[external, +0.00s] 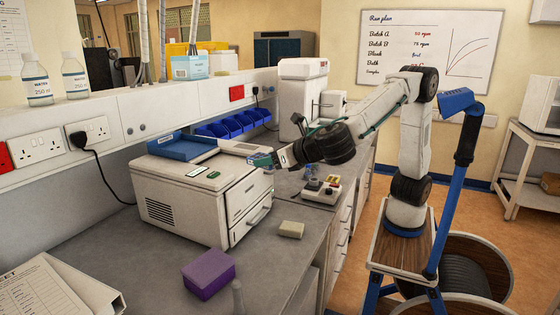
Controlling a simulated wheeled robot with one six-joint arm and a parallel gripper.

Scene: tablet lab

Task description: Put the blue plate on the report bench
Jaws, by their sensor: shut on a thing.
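My gripper (275,159) is at the upper right front edge of a white boxy machine (195,196). It is shut on a small blue piece (260,159), seen at a low angle and partly hidden by the fingers. This may be the blue plate, but its full shape does not show. A larger flat blue piece (183,147) lies on top of the machine; I cannot tell whether it is a part of it. No bench is labelled as the report bench. A sheet on a board (55,290) lies on the grey bench (120,235) at lower left.
A purple block (208,273) and a small beige block (291,229) lie on the grey bench. A small keypad device (322,190) stands right of the machine, with blue bins (230,124) behind. A white table (525,165) stands far right. Bare bench lies around the purple block.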

